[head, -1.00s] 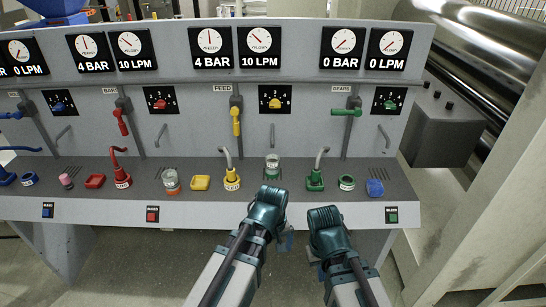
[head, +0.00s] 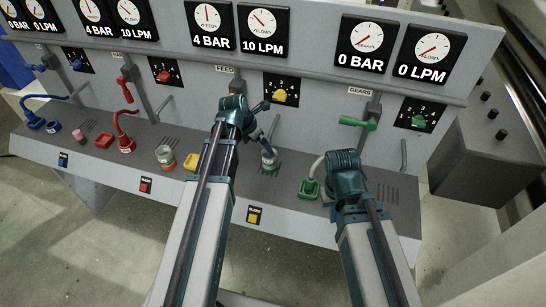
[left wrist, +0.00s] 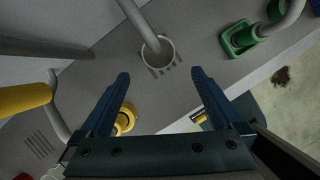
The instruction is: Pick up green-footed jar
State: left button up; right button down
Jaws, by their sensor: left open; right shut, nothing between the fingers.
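The green-footed jar (head: 269,158) is clear with a green base. It stands upright on the grey console shelf, between the yellow tray and the green spout. My left gripper (head: 262,107) is above and slightly left of it in the head view, apart from it. In the left wrist view the open, empty fingers (left wrist: 160,88) point towards a pale round rim (left wrist: 158,54) over slots, apparently the jar from above; its green foot does not show there. My right gripper (head: 342,178) is shut and empty beside the green spout, its fingertips mostly hidden.
A grey handle (head: 273,126) stands off the panel just above the jar. The green spout (head: 309,187) is to its right, the yellow tray (head: 191,162) to its left. A yellow lever (left wrist: 25,98) is left of my left fingers.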

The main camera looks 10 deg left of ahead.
aim_at(270, 160)
pick_arm(q)
jog(key=b+x, duration=0.8)
jog(key=shift+f, duration=0.4)
jog(key=b+x, duration=0.5)
jog(key=shift+s+a+f, duration=0.1)
jog(key=shift+a+f, duration=0.05)
jog(key=shift+f, duration=0.1)
jog(key=shift+r, duration=0.15)
jog(key=shift+c, duration=0.3)
jog(key=c, duration=1.5)
jog(key=shift+r, duration=0.1)
